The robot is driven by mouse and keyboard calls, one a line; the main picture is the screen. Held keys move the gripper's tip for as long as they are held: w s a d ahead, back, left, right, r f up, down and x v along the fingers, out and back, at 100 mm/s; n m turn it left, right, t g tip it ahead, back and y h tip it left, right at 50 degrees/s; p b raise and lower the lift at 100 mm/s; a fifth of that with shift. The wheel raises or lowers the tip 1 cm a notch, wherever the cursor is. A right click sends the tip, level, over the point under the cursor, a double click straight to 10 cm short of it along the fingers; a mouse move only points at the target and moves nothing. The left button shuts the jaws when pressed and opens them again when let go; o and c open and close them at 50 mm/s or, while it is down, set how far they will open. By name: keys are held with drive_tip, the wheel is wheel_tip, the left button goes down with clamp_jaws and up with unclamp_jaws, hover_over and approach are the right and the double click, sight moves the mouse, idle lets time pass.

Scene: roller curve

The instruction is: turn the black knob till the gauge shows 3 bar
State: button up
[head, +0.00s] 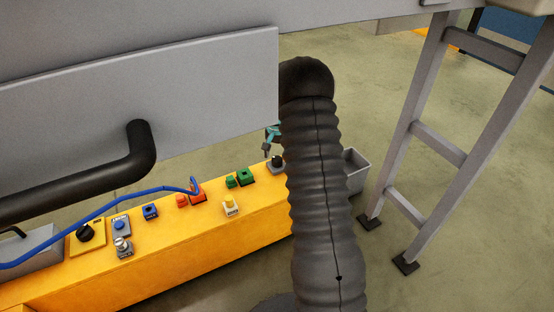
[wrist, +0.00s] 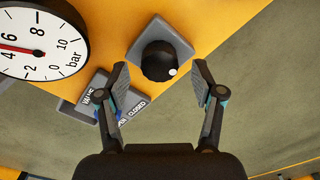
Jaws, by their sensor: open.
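The black knob (wrist: 158,60) with a white dot sits on a grey square plate (wrist: 181,34) in the wrist view. In the head view, a dark knob (head: 277,161) shows at the far end of the yellow box, beside my arm. The round white gauge (wrist: 36,62), marked in bar, is at the upper left of the wrist view, cut by the edge. Its red needle points left, seemingly between 4 and 6; the exact reading is unclear. My gripper (wrist: 161,68) is open, its fingers spread either side of the knob's near side, with no clear contact. My arm hides most of it in the head view (head: 268,142).
The yellow box (head: 190,247) carries several buttons, another black knob (head: 84,232) and a blue cable (head: 110,203). A grey panel (head: 215,90) with a black handle (head: 140,160) overhangs it. A grey bin (head: 355,172) and metal legs (head: 420,120) stand right.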

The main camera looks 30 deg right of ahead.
drive_tip(key=shift+f, duration=0.95)
drive_tip(key=c, duration=1.2)
drive_tip(key=shift+o, duration=0.2)
drive_tip(key=shift+n, duration=0.3)
drive_tip(key=n, duration=0.5)
drive_tip(key=shift+n, duration=0.4)
drive_tip(key=n, duration=0.5)
drive_tip(key=shift+n, duration=0.3)
